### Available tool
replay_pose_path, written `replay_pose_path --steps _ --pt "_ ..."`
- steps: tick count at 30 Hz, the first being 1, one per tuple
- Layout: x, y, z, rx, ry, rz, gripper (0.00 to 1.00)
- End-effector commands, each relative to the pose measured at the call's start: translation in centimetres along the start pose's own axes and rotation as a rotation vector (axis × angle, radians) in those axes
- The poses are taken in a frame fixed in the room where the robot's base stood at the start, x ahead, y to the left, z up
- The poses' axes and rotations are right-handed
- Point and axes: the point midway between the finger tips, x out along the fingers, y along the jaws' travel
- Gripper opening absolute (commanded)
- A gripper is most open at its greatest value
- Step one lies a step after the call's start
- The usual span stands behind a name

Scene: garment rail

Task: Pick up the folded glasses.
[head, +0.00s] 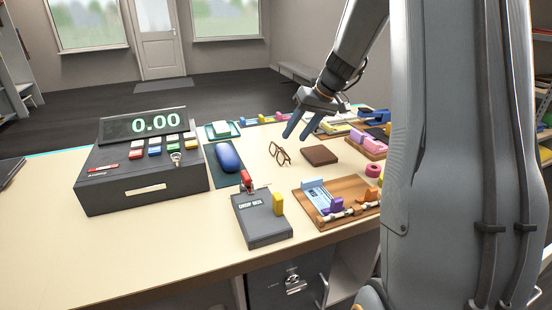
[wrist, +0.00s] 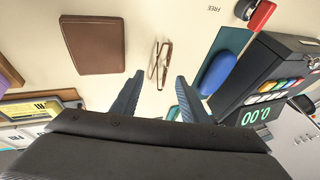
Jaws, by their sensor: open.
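The folded glasses (head: 279,153) have thin brown frames and lie on the cream counter, between the blue mouse and the brown wallet in the head view. In the wrist view the glasses (wrist: 160,64) lie beyond and roughly between my fingertips, not touched by them as far as I can see. My gripper (head: 296,130) hangs above the counter, just behind and to the right of the glasses in the head view. Its two blue-grey fingers are apart and nothing is between them; they also show in the wrist view (wrist: 160,78).
A brown wallet (head: 320,155) lies right of the glasses. A blue mouse (head: 229,157) on a dark mat is to the left, near the cash register (head: 140,160). A grey box (head: 262,217) and a wooden tray (head: 309,206) stand in front. Bare counter surrounds the glasses.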

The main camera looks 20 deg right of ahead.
Motion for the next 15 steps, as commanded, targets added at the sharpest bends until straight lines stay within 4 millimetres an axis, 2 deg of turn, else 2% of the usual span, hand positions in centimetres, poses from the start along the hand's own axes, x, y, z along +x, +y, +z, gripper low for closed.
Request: replay_pose_path --steps 11,15 --pt "3.4 0.0 0.0 0.002 -0.002 -0.001 0.41" --pt "5.2 -0.1 -0.2 0.0 -0.004 -0.002 0.41"
